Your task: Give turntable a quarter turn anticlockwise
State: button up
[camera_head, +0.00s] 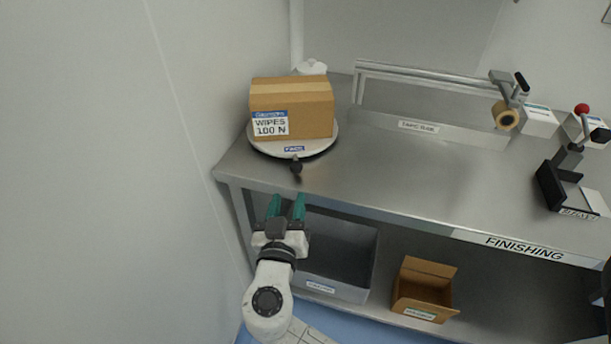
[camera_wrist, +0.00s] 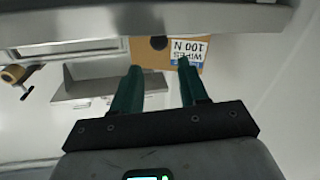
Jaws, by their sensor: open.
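The turntable (camera_head: 322,144) is a round white disc at the left end of the steel bench, with a blue label on its front rim. A dark knob (camera_head: 296,167) sticks out at its front edge. A brown cardboard box (camera_head: 312,112) labelled "WIPES 100 N" stands on the disc and hides most of it. My gripper (camera_head: 286,205), with green fingers, is open and empty in front of the bench, below and apart from the knob. In the wrist view, my gripper (camera_wrist: 158,76) points toward the bench edge, and the box (camera_wrist: 150,52) shows beyond it, upside down.
The steel bench (camera_head: 400,180) has a front edge marked "FINISHING". A metal rail with a tape roll (camera_head: 506,116) stands at the back. A grey bin (camera_head: 345,262) and an open carton (camera_head: 424,290) sit on the lower shelf. A wall (camera_head: 110,170) is close on the left.

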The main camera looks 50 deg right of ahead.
aim_at(295, 172)
jog(key=p+x, duration=0.2)
jog(key=x, duration=0.8)
grip_shut()
dwell(0.4)
